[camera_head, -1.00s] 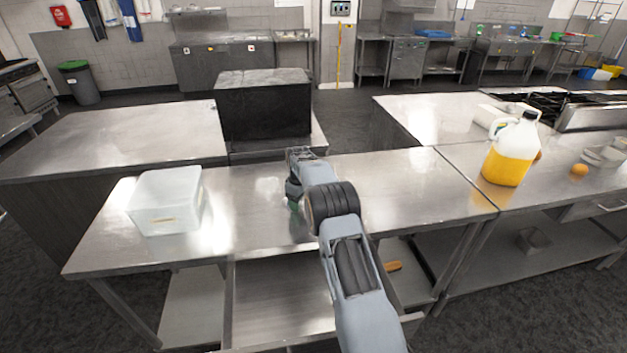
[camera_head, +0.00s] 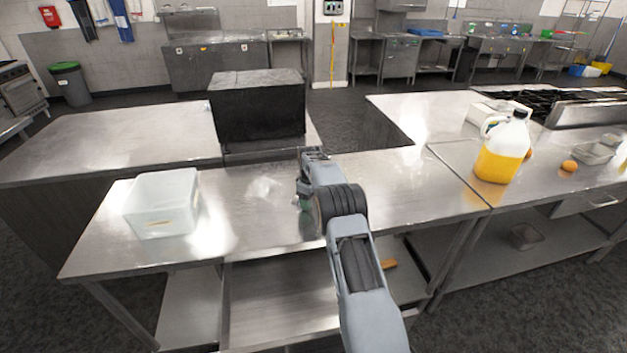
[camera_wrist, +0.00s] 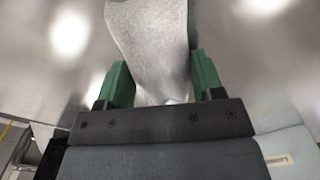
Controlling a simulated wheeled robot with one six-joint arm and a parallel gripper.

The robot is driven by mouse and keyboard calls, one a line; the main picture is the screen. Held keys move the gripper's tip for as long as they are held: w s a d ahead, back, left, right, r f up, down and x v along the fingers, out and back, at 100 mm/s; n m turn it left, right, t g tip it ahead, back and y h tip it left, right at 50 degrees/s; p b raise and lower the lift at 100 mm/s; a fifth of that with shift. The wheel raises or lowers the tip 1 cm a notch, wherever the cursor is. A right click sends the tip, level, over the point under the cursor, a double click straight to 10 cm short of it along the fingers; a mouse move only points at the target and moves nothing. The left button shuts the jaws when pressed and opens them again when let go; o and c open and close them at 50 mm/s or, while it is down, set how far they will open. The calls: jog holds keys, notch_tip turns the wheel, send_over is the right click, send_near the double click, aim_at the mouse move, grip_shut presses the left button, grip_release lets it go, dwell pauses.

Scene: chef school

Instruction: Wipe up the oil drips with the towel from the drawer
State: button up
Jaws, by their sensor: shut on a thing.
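My gripper (camera_wrist: 160,78) has green fingers and is shut on a grey-white towel (camera_wrist: 150,35), which extends beyond the fingertips in the wrist view. In the head view my gripper (camera_head: 305,204) is low over the middle of the steel table (camera_head: 400,195), partly hidden by my arm. I cannot tell whether the towel touches the tabletop. A faint pale patch (camera_head: 263,189) shows on the table left of the gripper; whether it is oil, towel or glare is unclear. What looks like an open, empty drawer (camera_head: 275,300) juts out below the table's front edge.
A white translucent box (camera_head: 162,205) stands on the table's left end. A jug of yellow oil (camera_head: 503,150) and an orange (camera_head: 569,166) stand on the right-hand counter. A black block-like unit (camera_head: 257,110) stands behind the table. The tabletop right of my arm is clear.

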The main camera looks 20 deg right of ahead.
notch_tip(320, 180, up, 3)
jog(key=shift+r+p, duration=0.15)
jog(key=shift+p, duration=0.7)
jog(key=shift+d+r+p, duration=0.1)
jog(key=shift+r+p, duration=1.5)
jog(key=shift+r, duration=0.8)
